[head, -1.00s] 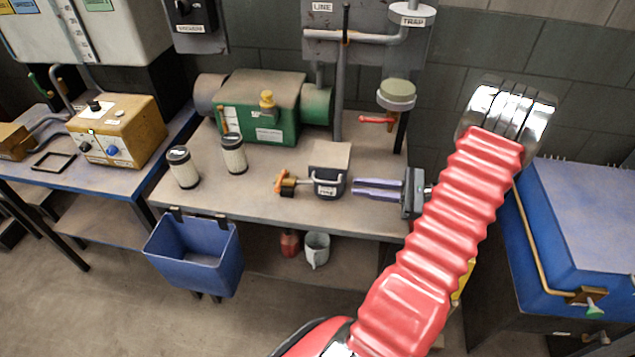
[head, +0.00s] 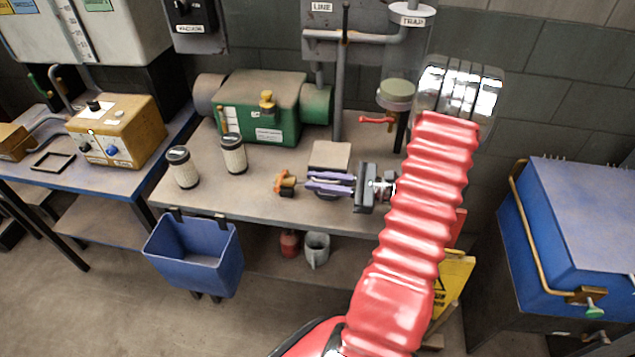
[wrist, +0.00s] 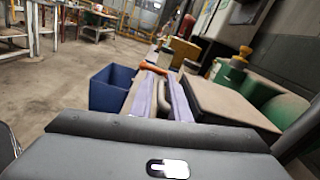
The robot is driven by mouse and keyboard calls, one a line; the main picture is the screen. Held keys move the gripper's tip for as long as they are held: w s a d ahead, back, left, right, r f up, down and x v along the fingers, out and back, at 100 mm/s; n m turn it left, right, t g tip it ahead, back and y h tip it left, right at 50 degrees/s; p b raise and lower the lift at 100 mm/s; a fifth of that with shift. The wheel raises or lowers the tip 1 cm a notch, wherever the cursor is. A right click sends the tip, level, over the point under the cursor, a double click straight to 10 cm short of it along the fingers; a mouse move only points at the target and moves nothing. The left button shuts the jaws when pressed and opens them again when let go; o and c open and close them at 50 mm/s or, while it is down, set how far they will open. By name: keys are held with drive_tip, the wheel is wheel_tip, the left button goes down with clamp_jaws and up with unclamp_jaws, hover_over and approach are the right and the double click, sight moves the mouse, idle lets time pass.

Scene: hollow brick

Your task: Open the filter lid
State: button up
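The filter box (head: 330,154) sits on the middle bench, its tan lid top facing up and level, apparently closed. My gripper (head: 308,181) has come in from the right, its two purple fingers along the box's front. They hide most of the front, its label and the handle in the head view. In the wrist view the fingers (wrist: 160,96) are apart, with a grey bar, seemingly the handle (wrist: 163,94), between them. I cannot tell whether they touch it. The lid top (wrist: 225,102) lies right of the fingers there.
An orange-handled valve (head: 285,183) is just left of the fingertips. Two filter cartridges (head: 233,155) stand further left. A green pump (head: 262,108) is behind, and a red lever (head: 376,120) behind right. A blue bin (head: 195,256) hangs from the bench front.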

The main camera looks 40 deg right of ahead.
drive_tip(key=shift+c, duration=0.5)
clamp_jaws()
idle(0.8)
drive_tip(key=shift+a, duration=0.2)
